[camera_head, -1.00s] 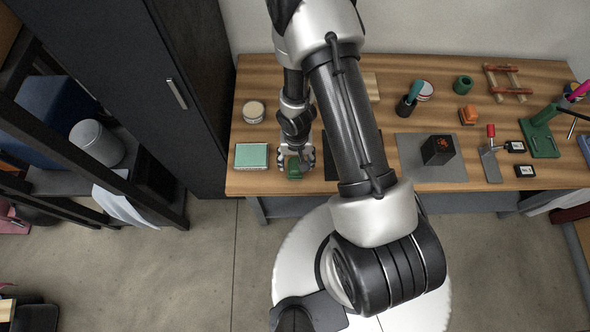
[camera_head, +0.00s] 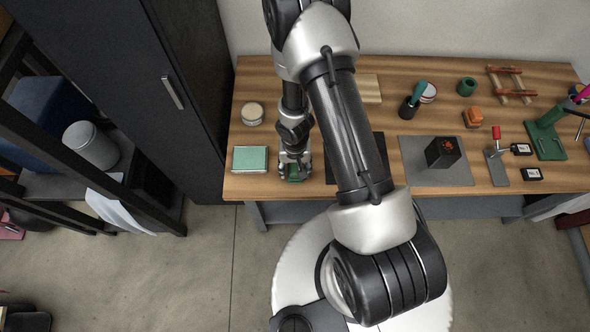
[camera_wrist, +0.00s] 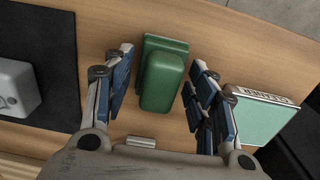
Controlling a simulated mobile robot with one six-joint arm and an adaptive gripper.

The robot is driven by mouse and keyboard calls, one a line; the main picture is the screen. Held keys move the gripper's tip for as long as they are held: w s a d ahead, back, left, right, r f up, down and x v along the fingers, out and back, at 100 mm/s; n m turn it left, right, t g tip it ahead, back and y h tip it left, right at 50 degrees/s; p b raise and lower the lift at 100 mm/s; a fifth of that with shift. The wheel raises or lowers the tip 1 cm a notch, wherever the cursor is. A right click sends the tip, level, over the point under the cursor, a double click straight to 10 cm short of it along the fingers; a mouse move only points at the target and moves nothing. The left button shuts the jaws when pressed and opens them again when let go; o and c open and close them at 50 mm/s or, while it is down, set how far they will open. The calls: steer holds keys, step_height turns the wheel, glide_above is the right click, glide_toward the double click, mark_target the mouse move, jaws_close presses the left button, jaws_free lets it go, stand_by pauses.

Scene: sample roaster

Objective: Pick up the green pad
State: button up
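The green pad (camera_wrist: 162,78), a dark green block with a rounded raised top on a wider base, lies on the wooden table. In the head view the green pad (camera_head: 294,174) is near the table's front edge, partly hidden by my gripper (camera_head: 294,170). In the wrist view my gripper (camera_wrist: 160,90) is open, with one blue-padded finger on each side of the pad. Gaps show between the fingers and the pad, so it is not gripped. A flat case with a pale mint top (camera_wrist: 256,115) lies right of the right finger and also shows in the head view (camera_head: 250,159).
A dark mat (camera_wrist: 45,60) lies left of my gripper in the wrist view, bearing a grey block (camera_wrist: 15,88). In the head view a round tin (camera_head: 252,113) stands behind the mint case. A tall dark cabinet (camera_head: 165,70) is left of the table (camera_head: 235,186).

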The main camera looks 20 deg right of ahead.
mark_target(295, 167)
steer(key=c, duration=0.9)
step_height(295, 167, up, 20)
steer(key=p, duration=2)
